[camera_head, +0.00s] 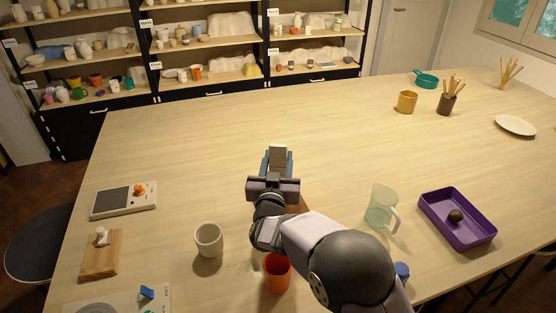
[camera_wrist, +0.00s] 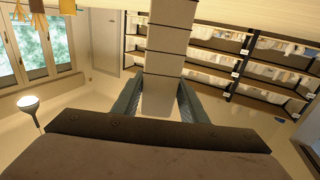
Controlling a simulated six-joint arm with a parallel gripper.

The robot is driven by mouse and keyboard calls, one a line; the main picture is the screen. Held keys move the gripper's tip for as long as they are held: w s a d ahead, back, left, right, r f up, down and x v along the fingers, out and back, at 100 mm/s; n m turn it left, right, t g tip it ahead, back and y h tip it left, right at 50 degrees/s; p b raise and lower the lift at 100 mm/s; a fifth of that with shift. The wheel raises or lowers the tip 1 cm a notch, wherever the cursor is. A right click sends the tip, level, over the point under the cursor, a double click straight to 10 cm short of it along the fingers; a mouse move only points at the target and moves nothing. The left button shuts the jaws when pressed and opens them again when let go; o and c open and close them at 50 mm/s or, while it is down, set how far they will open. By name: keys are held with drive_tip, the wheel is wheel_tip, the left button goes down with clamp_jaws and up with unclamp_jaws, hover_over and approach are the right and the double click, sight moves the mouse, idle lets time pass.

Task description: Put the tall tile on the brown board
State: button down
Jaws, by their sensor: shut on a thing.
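My gripper (camera_head: 277,165) is shut on a pale, long tile (camera_head: 278,153) and holds it between its blue-grey fingers, over the middle of the table. In the wrist view the tile (camera_wrist: 165,65) runs up from between the fingers (camera_wrist: 160,100) and has dark lines across it. A tan-brown wooden board (camera_head: 98,267) lies at the left front of the table, well apart from my gripper, with a small white thing (camera_head: 102,237) on it. A small brown patch beside my arm is mostly hidden, and I cannot tell what it is.
A white cup (camera_head: 208,241) and an orange cup (camera_head: 277,273) stand near my arm. A device with a dark plate (camera_head: 122,200) lies at the left. A glass jug (camera_head: 381,210) and purple tray (camera_head: 430,207) are at the right. The table's far middle is clear.

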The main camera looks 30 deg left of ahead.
drive_tip(key=shift+f, duration=0.3)
drive_tip(key=shift+f, duration=0.2)
drive_tip(key=c, duration=1.2)
unclamp_jaws()
drive_tip(key=shift+o, duration=0.6)
